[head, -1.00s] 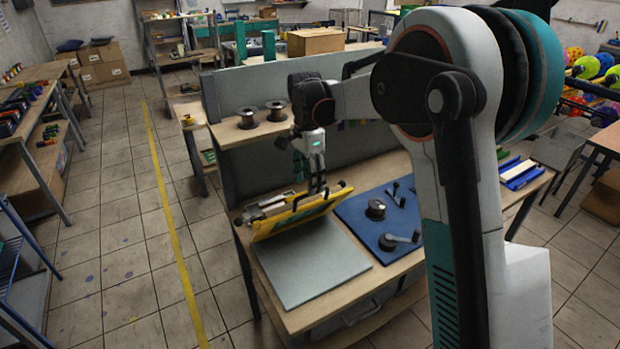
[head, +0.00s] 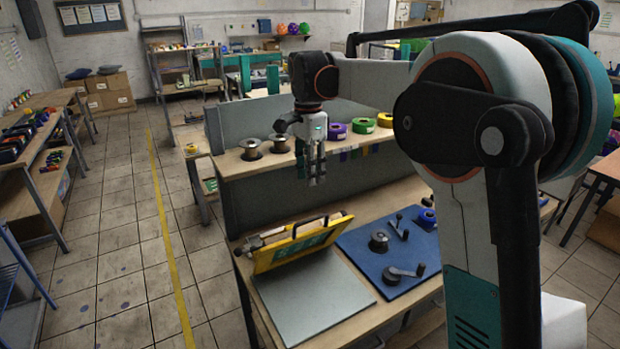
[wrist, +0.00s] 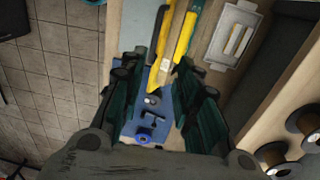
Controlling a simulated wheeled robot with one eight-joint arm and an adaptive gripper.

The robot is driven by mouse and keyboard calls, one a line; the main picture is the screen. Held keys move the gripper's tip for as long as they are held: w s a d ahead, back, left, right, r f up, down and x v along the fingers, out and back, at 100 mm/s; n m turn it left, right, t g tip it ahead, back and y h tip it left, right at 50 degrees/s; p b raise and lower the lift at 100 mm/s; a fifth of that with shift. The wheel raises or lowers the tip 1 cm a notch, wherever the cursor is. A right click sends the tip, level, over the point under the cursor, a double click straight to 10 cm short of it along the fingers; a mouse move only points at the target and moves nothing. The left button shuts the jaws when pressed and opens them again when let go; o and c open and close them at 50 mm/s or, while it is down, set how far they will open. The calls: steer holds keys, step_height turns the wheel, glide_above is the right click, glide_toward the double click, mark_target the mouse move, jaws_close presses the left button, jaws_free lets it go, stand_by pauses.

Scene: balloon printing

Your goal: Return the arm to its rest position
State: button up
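My gripper (head: 312,180) hangs fingers down above the bench (head: 395,195), in front of the shelf with the spools. Its fingers (wrist: 158,75) are apart in the wrist view, with nothing between them, so it is open and empty. My arm reaches in from the right of the head view. Below the gripper, the yellow-edged hinged frame (head: 297,243) stands tilted up over a flat grey plate (head: 315,300). The gripper is clear of the frame. The frame's yellow edge also shows in the wrist view (wrist: 186,35).
A blue board (head: 360,245) with cranked black parts lies right of the plate. Two metal spools (head: 250,149) and coloured rolls (head: 362,126) sit on the raised shelf near the gripper. Floor is open at the left, along the yellow line (head: 168,235).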

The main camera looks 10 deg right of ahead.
steer(key=s+d+f+n+t+b, duration=0.2)
steer(key=s+n+b, duration=0.15)
steer(key=s, duration=0.45)
steer(key=s+d+f+n+t+b, duration=0.1)
steer(key=s+d+n+t+b, duration=0.2)
steer(key=s, duration=0.6)
steer(key=s+f+n+t+b, duration=0.3)
steer(key=s+f+n+b, duration=0.2)
steer(key=s+f, duration=1)
steer(key=n, duration=0.3)
steer(key=shift+s+d, duration=0.25)
steer(key=shift+s, duration=0.15)
stand_by(1.7)
